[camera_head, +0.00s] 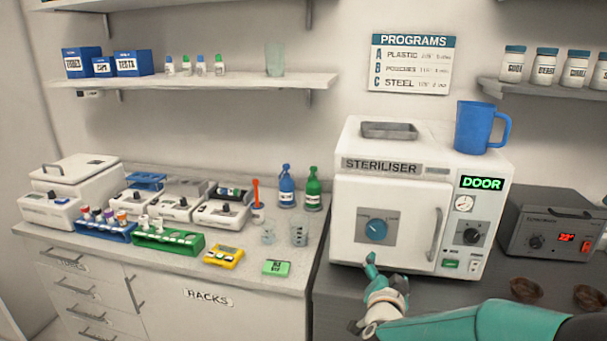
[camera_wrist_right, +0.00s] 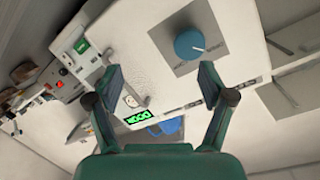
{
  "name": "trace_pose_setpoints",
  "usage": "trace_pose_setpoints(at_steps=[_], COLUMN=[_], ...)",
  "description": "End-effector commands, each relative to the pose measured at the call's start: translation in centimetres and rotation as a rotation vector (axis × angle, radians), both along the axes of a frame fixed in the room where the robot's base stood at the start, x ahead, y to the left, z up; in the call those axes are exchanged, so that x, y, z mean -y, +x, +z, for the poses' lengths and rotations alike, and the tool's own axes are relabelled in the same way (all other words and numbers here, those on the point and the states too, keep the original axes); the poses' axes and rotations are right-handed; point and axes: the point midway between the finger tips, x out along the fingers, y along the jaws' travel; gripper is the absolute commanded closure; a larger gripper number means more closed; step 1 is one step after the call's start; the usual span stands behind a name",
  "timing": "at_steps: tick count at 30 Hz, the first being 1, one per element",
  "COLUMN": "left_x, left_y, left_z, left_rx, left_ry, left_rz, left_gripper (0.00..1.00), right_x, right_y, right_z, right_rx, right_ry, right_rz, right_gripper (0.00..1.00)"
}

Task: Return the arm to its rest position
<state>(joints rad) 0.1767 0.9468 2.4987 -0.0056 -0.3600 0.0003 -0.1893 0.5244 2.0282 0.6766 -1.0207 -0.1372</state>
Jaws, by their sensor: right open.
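My right arm (camera_head: 470,322) comes in from the lower right of the head view, in front of the steriliser (camera_head: 345,215). My right gripper (camera_head: 366,295) is at the arm's end, low in front of the steriliser door. In the right wrist view the gripper (camera_wrist_right: 160,78) has its two fingers spread apart with nothing between them. The blue round knob (camera_wrist_right: 189,44) on the steriliser door shows beyond the fingers. My left arm and gripper are not in view.
A blue mug (camera_head: 477,128) and a metal tray (camera_head: 389,130) stand on the steriliser. A grey device (camera_head: 540,222) is to its right, with brown round dishes (camera_head: 526,289) in front. Tube racks (camera_head: 168,243) and bottles crowd the left counter (camera_head: 235,282).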

Motion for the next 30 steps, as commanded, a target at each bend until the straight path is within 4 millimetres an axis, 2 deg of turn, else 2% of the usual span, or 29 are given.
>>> trace_pose_setpoints(at_steps=[1,3,5,6,8,9,11,12,14,15,19,21,24,27,30], left_x=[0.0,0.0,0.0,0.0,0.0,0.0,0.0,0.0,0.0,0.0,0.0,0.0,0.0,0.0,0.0], left_y=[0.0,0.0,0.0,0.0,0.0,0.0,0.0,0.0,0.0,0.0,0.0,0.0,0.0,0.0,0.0], left_z=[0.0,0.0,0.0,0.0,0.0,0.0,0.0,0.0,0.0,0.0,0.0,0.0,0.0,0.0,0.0], left_rx=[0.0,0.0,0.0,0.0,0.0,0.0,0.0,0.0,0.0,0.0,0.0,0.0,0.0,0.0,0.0], left_ry=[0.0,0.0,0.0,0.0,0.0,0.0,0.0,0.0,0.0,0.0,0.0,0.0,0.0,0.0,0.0], left_rz=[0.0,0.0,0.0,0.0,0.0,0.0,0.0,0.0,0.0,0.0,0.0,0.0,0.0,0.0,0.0], left_gripper=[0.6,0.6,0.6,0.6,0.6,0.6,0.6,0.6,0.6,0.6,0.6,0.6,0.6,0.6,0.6], right_x=[1.1,2.2,2.7,2.7,2.4,2.0,1.2,0.5,-0.8,-1.7,-5.0,-6.7,-8.5,-9.4,-9.6], right_y=[-0.3,-1.0,-2.1,-3.1,-5.0,-6.5,-9.0,-10.9,-14.1,-16.4,-23.8,-27.2,-30.9,-33.1,-33.7], right_z=[-2.9,-7.1,-11.3,-14.2,-18.4,-21.1,-24.9,-27.2,-30.3,-32.2,-36.0,-36.8,-36.9,-36.7,-36.6], right_rx=[-0.052,-0.133,-0.22,-0.283,-0.383,-0.45,-0.55,-0.619,-0.72,-0.787,-0.984,-1.067,-1.155,-1.214,-1.24], right_ry=[-0.008,-0.027,-0.041,-0.045,-0.042,-0.035,-0.018,-0.001,0.027,0.051,0.128,0.161,0.19,0.213,0.227], right_rz=[-0.016,-0.015,0.009,0.035,0.087,0.126,0.191,0.237,0.312,0.362,0.536,0.626,0.735,0.804,0.819], right_gripper=[0.19,0.19,0.19,0.19,0.19,0.19,0.19,0.19,0.19,0.19,0.19,0.19,0.19,0.19,0.19])
